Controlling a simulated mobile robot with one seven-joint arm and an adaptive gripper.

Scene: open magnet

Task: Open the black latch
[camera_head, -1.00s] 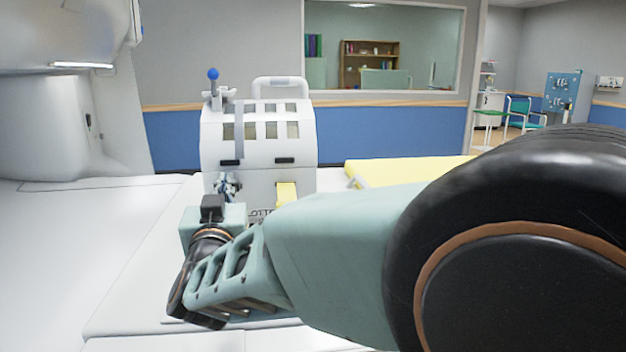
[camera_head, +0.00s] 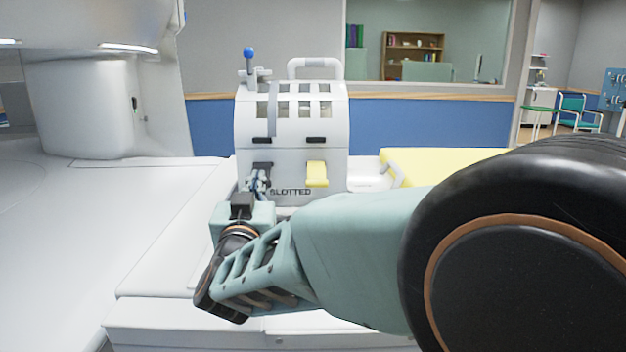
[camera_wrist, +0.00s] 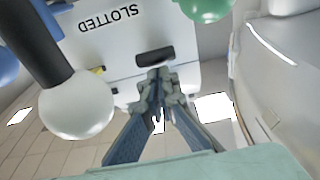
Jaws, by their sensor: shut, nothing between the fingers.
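The black latch (camera_head: 262,166) is a dark tab on the lower left front of the white box (camera_head: 292,112). It also shows in the wrist view (camera_wrist: 155,57), where the box is seen upside down. My gripper (camera_head: 259,180) is shut and empty. Its fingertips sit just below the latch in the head view. In the wrist view my gripper (camera_wrist: 158,75) has its tips right at the latch's edge; I cannot tell whether they touch. The fingers partly cover the latch's lower side in the head view.
A yellow latch (camera_head: 316,174) is to the right on the same front, above the word SLOTTED. A blue-knobbed lever (camera_head: 249,56) and a white handle (camera_head: 315,66) top the box. A yellow pad (camera_head: 437,162) lies behind right. The white surface at left is clear.

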